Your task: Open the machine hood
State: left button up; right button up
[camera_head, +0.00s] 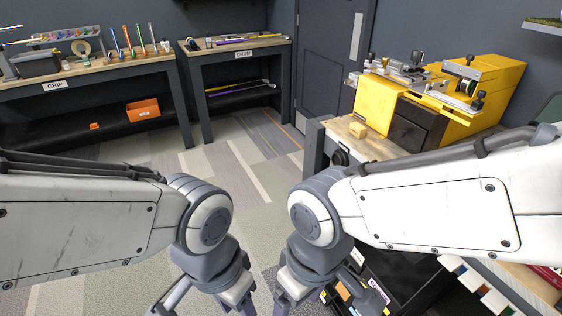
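A yellow machine (484,70) stands on a wooden bench at the right, with metal clamps and black knobs on top. Its front has a dark panel (412,124) between yellow sides. I cannot tell which part is the hood. My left gripper (208,308) points down at the bottom centre-left, its fingers partly cut off by the frame edge. My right gripper (318,300) points down at the bottom centre, also partly cut off. Both grippers are well below and left of the machine, not touching it. Their fingertips are out of sight.
A bench labelled GRIP (110,70) and another bench (236,46) stand against the back wall. A grey door (330,60) is behind. The carpet (225,165) between the benches is clear.

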aim_at(468, 68)
jog(key=u, duration=1.05)
jog(key=i, duration=1.2)
jog(key=z, duration=2.5)
